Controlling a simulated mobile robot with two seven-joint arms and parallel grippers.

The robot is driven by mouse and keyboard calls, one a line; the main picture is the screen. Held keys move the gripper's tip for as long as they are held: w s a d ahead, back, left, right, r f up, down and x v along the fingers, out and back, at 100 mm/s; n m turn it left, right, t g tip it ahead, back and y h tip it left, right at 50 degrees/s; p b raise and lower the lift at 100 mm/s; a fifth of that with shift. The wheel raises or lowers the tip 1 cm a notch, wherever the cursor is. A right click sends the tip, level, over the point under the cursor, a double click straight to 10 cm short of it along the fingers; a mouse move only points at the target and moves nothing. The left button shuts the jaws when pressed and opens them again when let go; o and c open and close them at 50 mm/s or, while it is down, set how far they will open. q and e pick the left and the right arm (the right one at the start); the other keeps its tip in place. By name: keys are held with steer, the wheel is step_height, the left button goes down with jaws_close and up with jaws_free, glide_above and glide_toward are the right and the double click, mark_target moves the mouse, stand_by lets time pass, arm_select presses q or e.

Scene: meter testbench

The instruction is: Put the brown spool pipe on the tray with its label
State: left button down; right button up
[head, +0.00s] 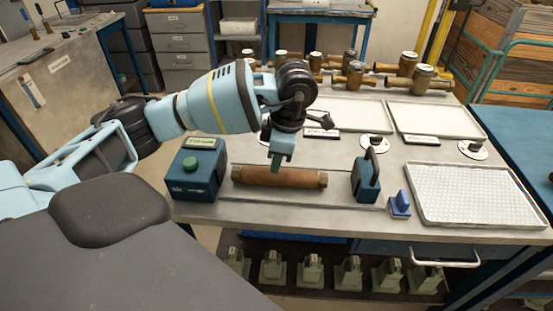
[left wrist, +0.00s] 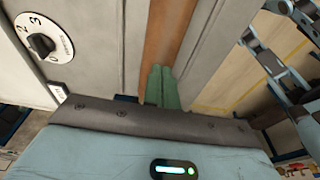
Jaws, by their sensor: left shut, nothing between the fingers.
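The brown spool pipe (head: 280,177) lies sideways near the front of the grey bench, between the teal box and a dark blue block. It also shows in the left wrist view (left wrist: 165,40), just beyond the fingertips. My left gripper (head: 277,161) points down at the middle of the pipe; its green fingers (left wrist: 162,88) are shut together and empty. Whether they touch the pipe, I cannot tell. Two white trays stand behind, a left one (head: 350,115) and a right one (head: 436,119), each with a dark label plate in front, left (head: 321,133) and right (head: 421,140); their text is unreadable.
The teal box (head: 197,180) with a green knob stands left of the pipe. The dark blue block with a handle (head: 366,180) and a small blue piece (head: 399,205) stand right. A gridded white tray (head: 480,195) is front right. Several brass meters (head: 403,65) line the back.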

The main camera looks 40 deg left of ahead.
mark_target(324, 175)
arm_select(q)
steer(key=shift+a+r, duration=0.15)
steer(key=shift+r, duration=0.2)
steer(key=shift+s+r+p, duration=0.15)
steer(key=shift+r+p, duration=0.2)
steer(key=shift+r, duration=0.1)
steer(key=w+d, duration=0.1)
steer(key=d, duration=0.1)
steer(key=w+d+f+b, duration=0.1)
steer(key=w+d, duration=0.2)
steer(key=d, duration=0.1)
steer(key=w+d+b, duration=0.1)
steer(key=d, duration=0.1)
steer(key=w+d, duration=0.1)
steer(key=d, duration=0.1)
steer(key=shift+w+d+r+b, duration=0.15)
steer(key=shift+w+r+b, duration=0.2)
steer(key=shift+b, duration=0.05)
